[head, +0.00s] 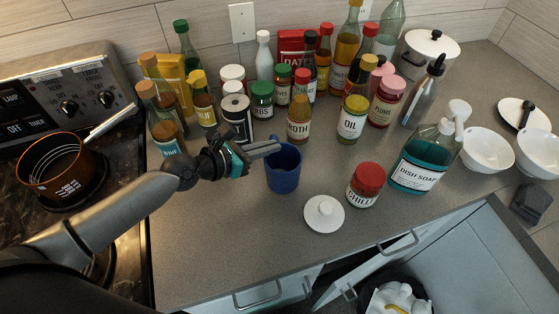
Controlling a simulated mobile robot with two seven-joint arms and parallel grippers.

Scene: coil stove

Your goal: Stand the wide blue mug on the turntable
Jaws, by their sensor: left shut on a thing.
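The wide blue mug (284,172) is upright over the middle of the grey counter, in front of the jars. My left gripper (266,148) reaches in from the left and is shut on the mug's rim at its left side. The fingers hide part of the rim. I cannot tell whether the mug's base touches the counter. I cannot clearly make out a turntable; the crowded jars and bottles may hide it. My right gripper is not in view.
Several jars and bottles crowd the back, with a brown bottle (298,122) close behind the mug. A white lid (324,220), a red-capped jar (365,187) and dish soap (419,165) stand to the right. A pot (50,180) sits on the stove. The front-left counter is clear.

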